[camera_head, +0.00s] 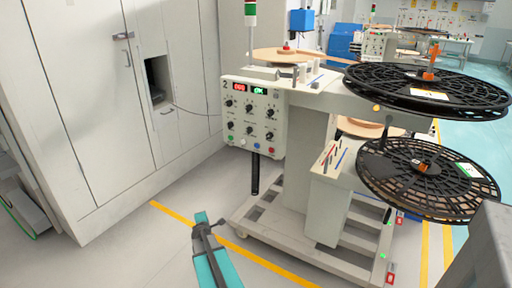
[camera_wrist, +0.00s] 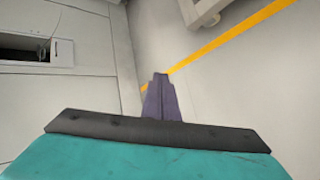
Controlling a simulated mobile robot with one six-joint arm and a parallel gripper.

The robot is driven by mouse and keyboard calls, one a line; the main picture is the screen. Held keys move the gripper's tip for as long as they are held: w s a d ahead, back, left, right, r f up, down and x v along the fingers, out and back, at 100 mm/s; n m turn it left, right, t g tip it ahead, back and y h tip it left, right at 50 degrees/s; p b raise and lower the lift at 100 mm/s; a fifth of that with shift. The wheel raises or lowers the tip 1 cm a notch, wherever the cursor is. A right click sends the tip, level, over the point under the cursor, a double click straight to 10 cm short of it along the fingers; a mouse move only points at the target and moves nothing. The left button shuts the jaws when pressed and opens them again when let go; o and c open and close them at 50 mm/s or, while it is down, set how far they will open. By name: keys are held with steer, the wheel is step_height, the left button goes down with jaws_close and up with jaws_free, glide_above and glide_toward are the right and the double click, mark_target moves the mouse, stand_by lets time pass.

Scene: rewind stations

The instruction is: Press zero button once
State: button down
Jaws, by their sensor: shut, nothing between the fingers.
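The control panel (camera_head: 253,116) is a pale upright box marked 2 on the rewind station. It has a red display (camera_head: 239,87), a green display reading OK (camera_head: 259,90) and rows of dark knobs. Small coloured buttons line its lower edge, among them a blue button (camera_head: 249,145) and a red button (camera_head: 271,150). Their labels are too small to read, so I cannot tell which is the zero button. My gripper (camera_wrist: 160,80) is shut and empty, pointing at the floor. In the head view my arm's end is low, in front of the panel and apart from it. The wrist view shows no panel.
Grey cabinets (camera_head: 95,90) with an open niche (camera_head: 157,80) stand at the left. Black reels (camera_head: 428,90) stick out at the station's right. The station's wheeled base (camera_head: 262,225) lies near my arm. Floor with a yellow line (camera_head: 265,263) is clear in front.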

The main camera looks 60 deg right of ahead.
mark_target(257, 146)
steer(key=s+d+r+n+t+h, duration=0.1)
steer(key=s+d+r+n, duration=0.1)
steer(key=d+r, duration=0.6)
steer(key=s+d+r+n+t+h+p, duration=0.1)
steer(key=s+d+r+n+t, duration=0.1)
steer(key=d+r+n, duration=0.2)
steer(key=s+d+r+n+t+h+p, duration=0.1)
steer(key=s+d+r+n, duration=0.1)
steer(key=d+r, duration=0.9)
steer(key=shift+s+d+r+n+t, duration=0.3)
steer(key=shift+d+n, duration=0.25)
steer(key=shift+n, duration=0.25)
steer(key=shift+d, duration=0.1)
steer(key=shift+d+p, duration=1.85)
steer(key=shift+d, duration=2.45)
steer(key=shift+d, duration=0.8)
steer(key=shift+a, duration=0.8)
